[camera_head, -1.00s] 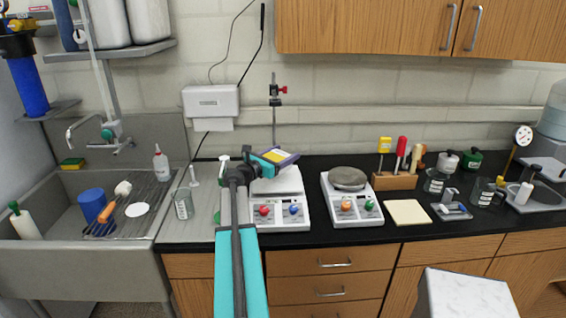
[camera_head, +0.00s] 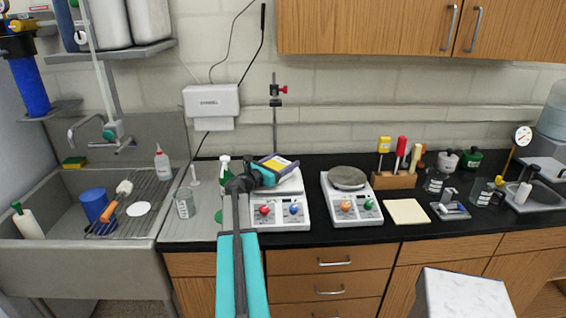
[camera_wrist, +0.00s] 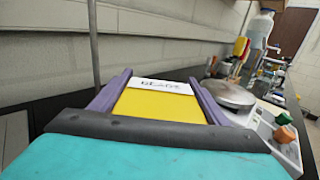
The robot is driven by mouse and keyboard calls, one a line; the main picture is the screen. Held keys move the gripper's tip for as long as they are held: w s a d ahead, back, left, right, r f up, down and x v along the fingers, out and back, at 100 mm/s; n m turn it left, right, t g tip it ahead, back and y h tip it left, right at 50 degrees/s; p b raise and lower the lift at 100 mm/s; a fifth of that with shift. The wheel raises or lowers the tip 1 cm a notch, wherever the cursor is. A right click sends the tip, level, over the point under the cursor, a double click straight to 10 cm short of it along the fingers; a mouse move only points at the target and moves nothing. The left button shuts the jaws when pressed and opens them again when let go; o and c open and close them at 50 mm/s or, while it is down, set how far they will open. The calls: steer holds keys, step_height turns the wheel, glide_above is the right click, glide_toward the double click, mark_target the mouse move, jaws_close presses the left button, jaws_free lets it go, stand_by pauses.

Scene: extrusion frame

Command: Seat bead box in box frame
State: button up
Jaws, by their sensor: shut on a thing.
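In the wrist view the yellow face of the bead box (camera_wrist: 160,107) carries a white label with dark lettering. I cannot pick out a separate box frame.
The left hot plate (camera_head: 279,212) stands below. A right hot plate (camera_head: 352,206) with a round grey top is beside it. A stand rod (camera_head: 275,130) rises behind.

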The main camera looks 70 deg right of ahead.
mark_target(273, 166)
steer(key=shift+f, duration=0.15)
steer(key=o, duration=1.2)
steer(key=shift+r, duration=0.2)
steer(key=shift+w+a+f+b, duration=0.2)
steer(key=shift+a+b, duration=0.15)
steer(key=shift+a, duration=0.3)
steer(key=b+v, duration=0.2)
steer(key=v, duration=0.3)
steer(key=shift+r, duration=0.1)
steer(key=shift+w+a, duration=0.25)
steer(key=shift+a, duration=0.3)
steer(key=shift+o, duration=0.5)
